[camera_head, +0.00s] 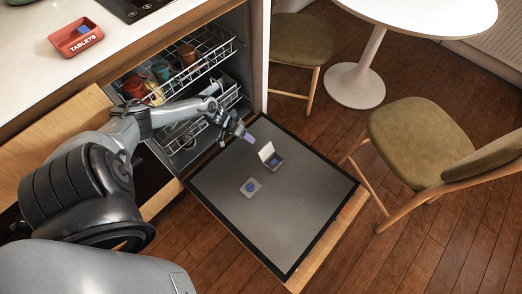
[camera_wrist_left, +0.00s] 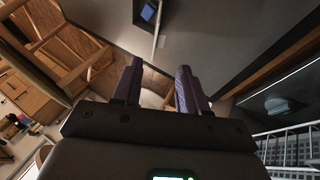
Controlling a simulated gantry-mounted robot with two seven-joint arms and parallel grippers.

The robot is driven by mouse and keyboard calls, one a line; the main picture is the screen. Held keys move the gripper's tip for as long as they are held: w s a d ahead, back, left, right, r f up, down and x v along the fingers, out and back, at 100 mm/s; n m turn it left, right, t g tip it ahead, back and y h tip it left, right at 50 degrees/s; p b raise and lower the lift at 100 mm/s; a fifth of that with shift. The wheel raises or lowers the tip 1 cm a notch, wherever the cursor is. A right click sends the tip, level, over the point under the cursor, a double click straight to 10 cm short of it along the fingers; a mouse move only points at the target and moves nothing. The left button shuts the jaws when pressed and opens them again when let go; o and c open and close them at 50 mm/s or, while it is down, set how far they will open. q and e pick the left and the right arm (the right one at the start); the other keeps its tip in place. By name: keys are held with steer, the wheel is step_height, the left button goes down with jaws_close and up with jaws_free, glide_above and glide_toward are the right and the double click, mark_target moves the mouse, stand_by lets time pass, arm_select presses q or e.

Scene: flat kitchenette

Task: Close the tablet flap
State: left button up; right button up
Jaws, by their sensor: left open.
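The tablet flap (camera_head: 266,151) is a pale square plate standing raised on the dark inner face of the open dishwasher door (camera_head: 310,205). It rises beside a small compartment with a blue tablet (camera_head: 274,162). In the left wrist view the flap (camera_wrist_left: 157,22) shows edge-on as a thin pale strip at the top, with the blue tablet (camera_wrist_left: 147,12) beside it. My left gripper (camera_head: 249,138), with purple fingertips, is just up and left of the flap in the head view, apart from it. Its two fingers (camera_wrist_left: 160,85) are spread and empty. My right gripper is not in view.
A second grey square with a blue middle (camera_head: 250,187) lies on the door. The upper rack (camera_head: 205,65) holds several cups. A red tray marked TABLETS (camera_head: 70,44) is on the counter. A chair (camera_head: 425,140) stands right of the door.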

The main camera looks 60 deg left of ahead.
mark_target(266, 151)
arm_select(q)
steer(key=b+x, duration=0.8)
steer(key=x, duration=0.2)
steer(key=shift+w+f, duration=0.25)
steer(key=shift+w, duration=0.15)
steer(key=shift+a, duration=0.15)
steer(key=shift+c, duration=0.3)
jaws_close()
